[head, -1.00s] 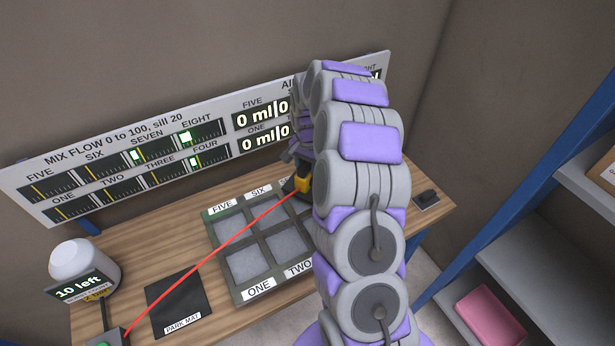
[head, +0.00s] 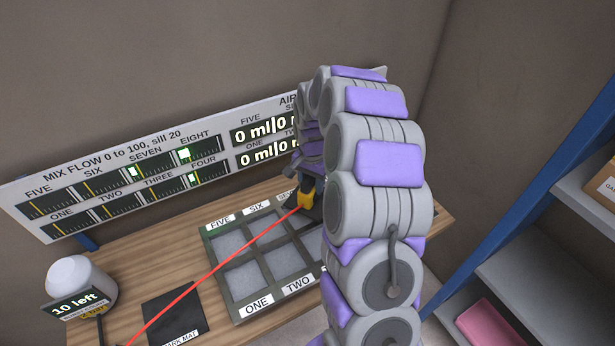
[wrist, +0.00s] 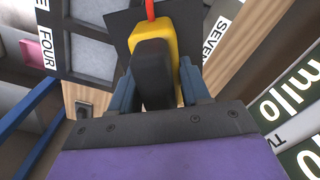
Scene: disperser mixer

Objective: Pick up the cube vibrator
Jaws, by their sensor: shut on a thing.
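The cube vibrator is a yellow and black block with a red cord, seen in the wrist view (wrist: 155,65) and, small, in the head view (head: 306,199). My gripper (wrist: 158,92) is shut on it, with a blue-grey finger on either side. In the head view my arm hides most of the gripper. The vibrator is over the tray of grey compartments (head: 236,296), near the SEVEN label. Whether its underside touches the tray cannot be told. The red cord runs taut down to the lower left.
A black park mat (head: 172,312) lies left of the tray on the wooden table. A white jar (head: 75,278) reading "10 left" stands at the table's left. A gauge board (head: 130,175) stands behind. Shelves with a pink tray (head: 487,325) are at the right.

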